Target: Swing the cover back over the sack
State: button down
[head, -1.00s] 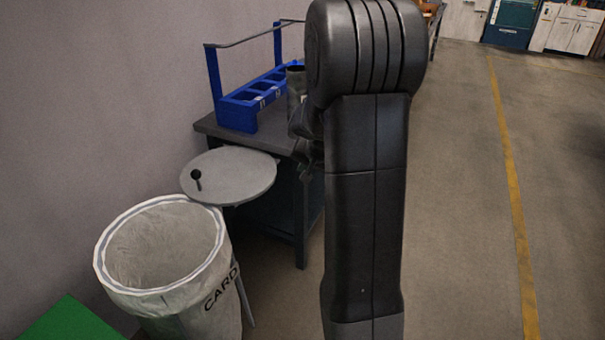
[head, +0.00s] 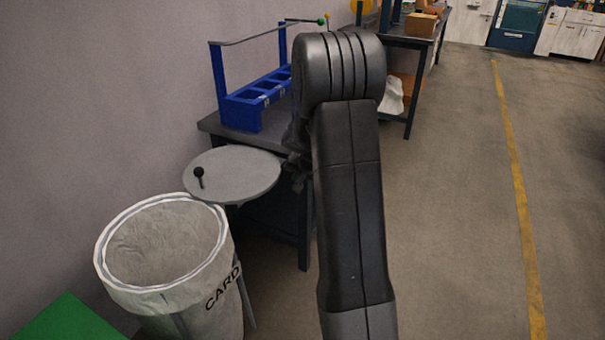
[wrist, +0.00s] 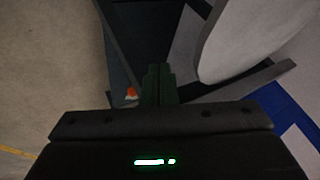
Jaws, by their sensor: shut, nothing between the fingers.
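The sack (head: 165,250) is a pale bag marked "CARD" hanging open in a round rim at the lower left of the head view. The cover (head: 240,178) is a round grey disc with a black knob (head: 199,172) near its left edge. It is swung off to the back right of the sack, so the mouth is uncovered. The cover also shows in the wrist view (wrist: 245,35) at the upper right. My gripper (wrist: 158,70) is shut and empty, apart from the cover. In the head view my arm mostly hides it, just right of the cover.
A dark workbench (head: 214,127) with a blue rack (head: 240,112) stands behind the cover. A green box (head: 70,320) is at the lower left, beside the sack. Another bench (head: 405,42) stands farther back. Open floor lies to the right.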

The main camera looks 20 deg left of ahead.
jog(key=shift+a+f, duration=0.1)
jog(key=shift+a, duration=2)
